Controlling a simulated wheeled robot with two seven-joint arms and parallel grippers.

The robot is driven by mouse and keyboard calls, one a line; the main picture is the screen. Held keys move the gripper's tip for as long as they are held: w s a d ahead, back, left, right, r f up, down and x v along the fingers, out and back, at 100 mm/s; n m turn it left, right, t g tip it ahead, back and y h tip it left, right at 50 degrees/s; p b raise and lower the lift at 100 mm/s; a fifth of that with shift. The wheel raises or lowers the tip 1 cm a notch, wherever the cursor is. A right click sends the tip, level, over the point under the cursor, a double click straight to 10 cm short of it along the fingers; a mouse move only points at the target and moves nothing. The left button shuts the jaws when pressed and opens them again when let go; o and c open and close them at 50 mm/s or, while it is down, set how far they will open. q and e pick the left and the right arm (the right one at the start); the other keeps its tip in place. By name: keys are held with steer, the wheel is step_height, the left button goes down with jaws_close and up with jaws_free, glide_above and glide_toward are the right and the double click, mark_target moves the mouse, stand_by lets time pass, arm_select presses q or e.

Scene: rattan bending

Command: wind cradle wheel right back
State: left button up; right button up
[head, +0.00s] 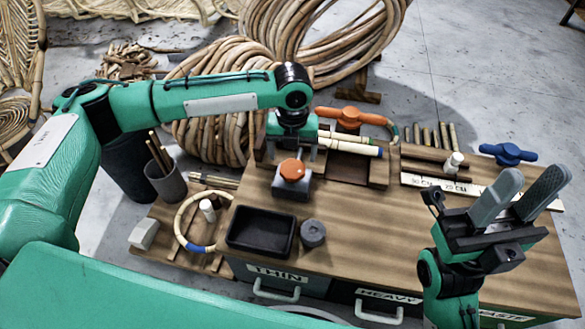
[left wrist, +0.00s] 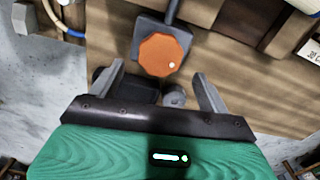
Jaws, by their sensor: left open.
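An orange, many-sided wheel (head: 292,170) sits on a grey block (head: 290,191) at the front of the wooden cradle (head: 378,170) on the bench. In the left wrist view the wheel (left wrist: 162,55) lies just beyond the fingertips, between their lines. My left gripper (head: 291,150) points down close above and behind the wheel, open and empty; its fingers (left wrist: 162,85) show apart. Whether they touch the wheel is not clear. Pale rods (head: 350,146) with coloured ends lie by the cradle. My right gripper (head: 532,190) is open and empty, fingers up, over the bench's right side.
An orange handle (head: 350,118) is behind the rods and a blue one (head: 507,153) at right. A black tray (head: 261,231) and grey round piece (head: 313,233) stand in front of the wheel. The bench top (head: 385,240) is clear at centre front.

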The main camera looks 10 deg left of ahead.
mark_target(292, 169)
arm_select(q)
step_height(292, 169, down, 5)
steer(key=shift+f+b, duration=0.15)
steer(key=shift+b, duration=0.6)
steer(key=c, duration=1)
